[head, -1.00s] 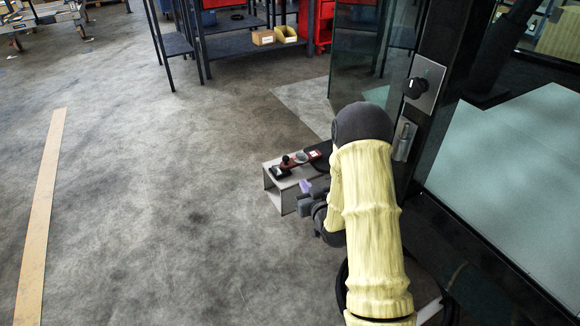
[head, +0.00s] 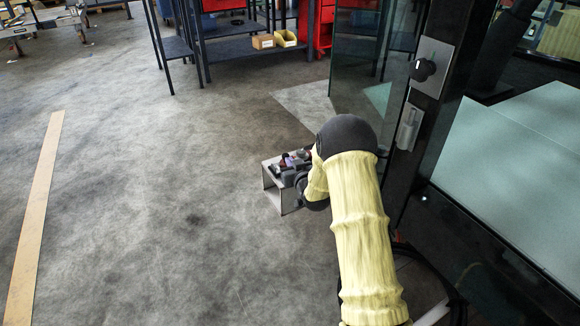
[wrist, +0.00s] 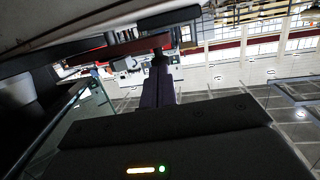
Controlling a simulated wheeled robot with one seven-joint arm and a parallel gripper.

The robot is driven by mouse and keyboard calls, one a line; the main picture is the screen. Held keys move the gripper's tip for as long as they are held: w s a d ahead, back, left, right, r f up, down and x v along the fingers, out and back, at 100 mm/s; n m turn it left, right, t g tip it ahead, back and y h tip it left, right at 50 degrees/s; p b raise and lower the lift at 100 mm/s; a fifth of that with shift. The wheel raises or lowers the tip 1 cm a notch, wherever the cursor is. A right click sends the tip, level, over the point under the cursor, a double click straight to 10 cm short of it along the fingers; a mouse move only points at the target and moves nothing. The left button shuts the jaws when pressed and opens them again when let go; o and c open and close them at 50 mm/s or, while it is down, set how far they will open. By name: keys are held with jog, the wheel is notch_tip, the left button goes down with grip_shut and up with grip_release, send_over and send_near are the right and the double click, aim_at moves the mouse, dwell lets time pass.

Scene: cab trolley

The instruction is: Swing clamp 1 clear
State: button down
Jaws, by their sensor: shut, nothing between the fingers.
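My gripper (head: 287,159) is at the bracket's top, beside the clamp. In the wrist view my fingers (wrist: 160,72) are together with nothing between them. Their tips are close to a red bar (wrist: 118,49) of the clamp. I cannot tell whether they touch it.
A dark post with a black knob (head: 423,69) and a glass panel (head: 352,70) stand right of and behind my arm. The floor to the left (head: 150,200) is open.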

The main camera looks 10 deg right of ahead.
jog(key=shift+w+a, duration=0.1)
jog(key=shift+w, duration=0.3)
